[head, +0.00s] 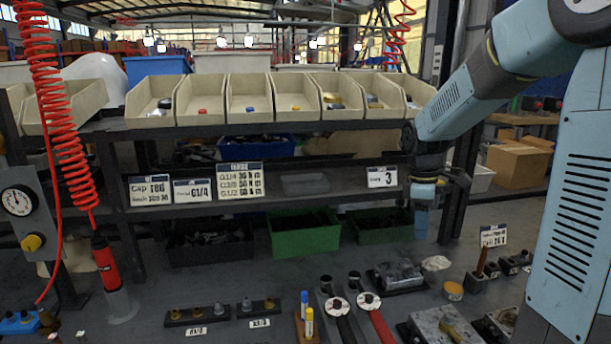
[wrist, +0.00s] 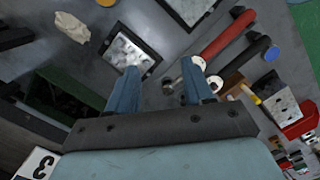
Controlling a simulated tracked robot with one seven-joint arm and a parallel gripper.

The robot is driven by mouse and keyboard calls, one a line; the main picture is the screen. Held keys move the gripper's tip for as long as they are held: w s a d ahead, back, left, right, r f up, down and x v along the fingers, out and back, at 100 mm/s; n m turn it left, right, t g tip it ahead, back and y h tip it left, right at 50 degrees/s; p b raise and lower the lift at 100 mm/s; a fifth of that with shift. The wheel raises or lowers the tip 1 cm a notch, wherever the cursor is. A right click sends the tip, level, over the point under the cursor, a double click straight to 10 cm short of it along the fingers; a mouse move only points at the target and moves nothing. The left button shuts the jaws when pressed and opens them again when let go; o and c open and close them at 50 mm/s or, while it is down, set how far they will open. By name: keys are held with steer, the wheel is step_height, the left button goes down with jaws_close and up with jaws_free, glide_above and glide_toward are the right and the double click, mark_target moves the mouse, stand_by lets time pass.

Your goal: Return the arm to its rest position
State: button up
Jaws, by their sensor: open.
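My arm reaches in from the right in the head view, bent over the bench. My gripper (wrist: 160,90) shows in the wrist view with its two blue fingers apart and nothing between them. In the head view the gripper (head: 423,218) points down in front of the shelf, just right of the sign with a 3 (head: 382,177). It is above the bench, apart from the metal block in a black tray (head: 397,275). That block also shows beyond the fingers in the wrist view (wrist: 130,52).
Two torque tools, one with a red handle (head: 382,328), lie at the front. Yellow and blue markers (head: 309,322) stand beside them. A green crate (head: 305,240) sits under the shelf. Cream bins (head: 250,105) line the upper shelf. A red coiled hose (head: 62,130) hangs at left.

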steer(key=s+a+r+m+t, duration=0.1)
steer(key=s+r+m+t, duration=0.1)
steer(key=s, duration=0.5)
steer(key=s+a+r+m+t, duration=0.2)
steer(key=s+r+m, duration=0.2)
steer(key=s+m, duration=0.2)
steer(key=s+a+r+m+t+y, duration=0.1)
steer(key=s+r+m, duration=0.3)
steer(key=s, duration=0.5)
steer(key=shift+a+m+t, duration=0.25)
steer(key=shift+m+t, duration=0.15)
steer(key=shift+t, duration=0.4)
